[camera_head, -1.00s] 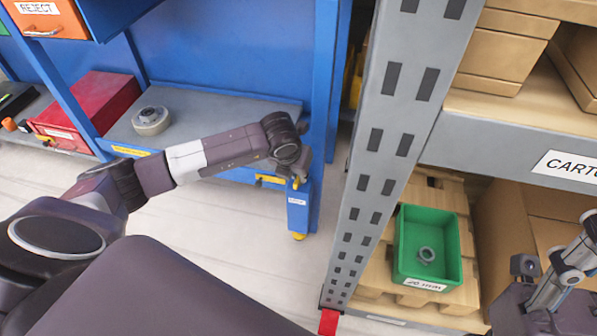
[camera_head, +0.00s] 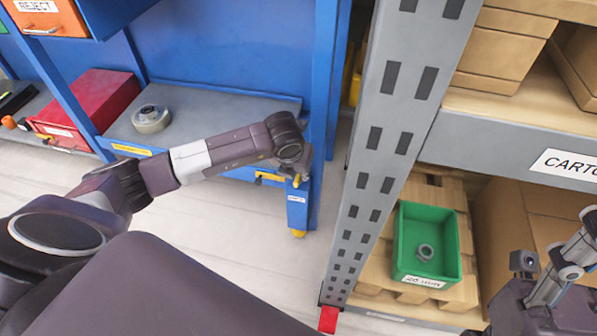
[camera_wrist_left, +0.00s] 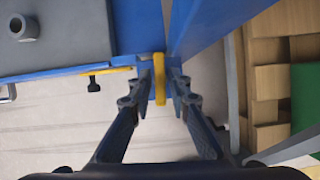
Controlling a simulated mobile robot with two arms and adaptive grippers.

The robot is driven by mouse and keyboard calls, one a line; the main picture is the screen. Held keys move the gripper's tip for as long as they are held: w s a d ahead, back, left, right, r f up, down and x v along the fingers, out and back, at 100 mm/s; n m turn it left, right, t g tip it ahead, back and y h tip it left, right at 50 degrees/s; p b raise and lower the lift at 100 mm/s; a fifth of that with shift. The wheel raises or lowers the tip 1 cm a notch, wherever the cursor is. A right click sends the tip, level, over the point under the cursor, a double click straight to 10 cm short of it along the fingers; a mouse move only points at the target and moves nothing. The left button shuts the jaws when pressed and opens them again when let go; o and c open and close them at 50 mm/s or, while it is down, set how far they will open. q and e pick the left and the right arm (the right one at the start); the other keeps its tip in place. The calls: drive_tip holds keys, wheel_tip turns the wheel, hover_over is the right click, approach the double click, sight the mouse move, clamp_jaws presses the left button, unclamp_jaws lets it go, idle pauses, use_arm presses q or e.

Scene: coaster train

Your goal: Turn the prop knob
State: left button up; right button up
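The upright yellow piece (camera_wrist_left: 159,76) at the blue bench corner post, which looks like the prop knob, stands between my left gripper's fingers (camera_wrist_left: 162,74) in the left wrist view. The fingers are apart, one on each side of it; contact cannot be made out. In the head view the yellow piece (camera_head: 296,181) shows small beside my left wrist, which hides most of the left gripper. My right arm's end (camera_head: 550,285) shows at the lower right, cut off by the edge; its finger state is unclear.
The blue bench (camera_head: 324,100) has a grey shelf (camera_head: 205,118) with a round metal part (camera_head: 151,119). A dark knob (camera_wrist_left: 94,84) hangs beneath its edge. A grey rack upright (camera_head: 385,130) stands close on the right, with a green bin (camera_head: 455,265) beyond it.

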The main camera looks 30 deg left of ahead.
use_arm(q)
drive_tip(key=v, duration=1.2)
idle(0.3)
